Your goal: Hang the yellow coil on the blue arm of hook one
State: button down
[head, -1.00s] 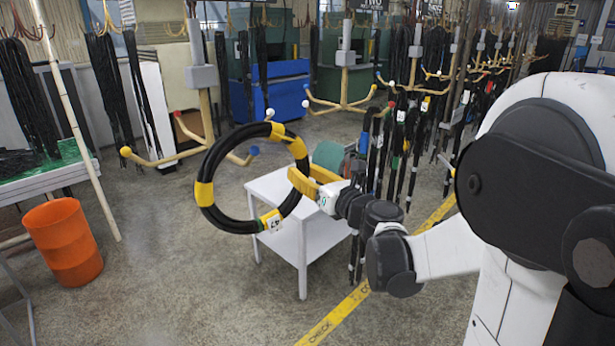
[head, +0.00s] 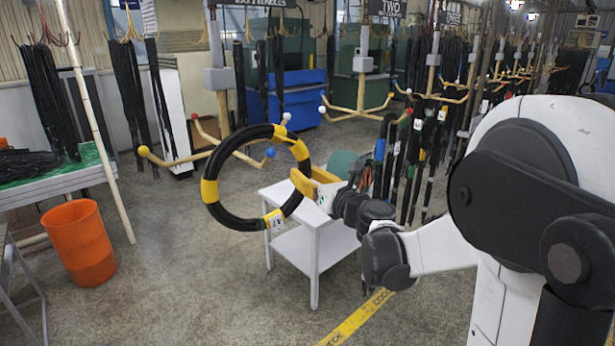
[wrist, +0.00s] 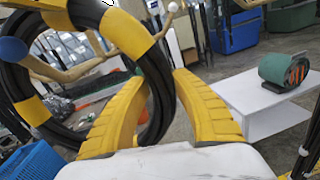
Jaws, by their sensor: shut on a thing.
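The yellow coil (head: 214,192) is a black hose ring with yellow bands, held up on edge; it also shows in the wrist view (wrist: 161,100). My gripper (head: 303,184) is shut on its right side, with yellow fingers (wrist: 165,82) around the hose. The nearest hook stand (head: 217,78) has branching arms with coloured ball ends. Its blue ball (head: 270,152) shows through the ring near its right side, and at the left in the wrist view (wrist: 12,50). The ring looks nearer than the stand and overlaps its arms; whether they touch cannot be told.
The stand's yellow (head: 143,150), red (head: 195,116) and white (head: 287,116) balls spread around it. A white table (head: 318,243) with a green roll (head: 343,163) stands below my gripper. An orange bin (head: 79,243) is at left. More hook stands with hanging hoses fill the back right.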

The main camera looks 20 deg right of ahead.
jog(key=shift+w+a+f+b, duration=0.15)
jog(key=shift+w+f+b, duration=0.25)
jog(key=shift+f+b, duration=0.25)
jog(key=shift+w+a+f+b, duration=0.1)
jog(key=shift+w+f+b, duration=0.25)
jog(key=shift+f+b, duration=0.25)
jog(key=shift+w+a+f+b, duration=0.1)
jog(key=shift+w+f+b, duration=0.05)
jog(key=shift+f+b, duration=0.4)
jog(key=shift+w+f+b, duration=0.15)
jog(key=shift+f+b, duration=0.2)
jog(key=shift+f, duration=0.35)
jog(key=c, duration=1)
grip_release()
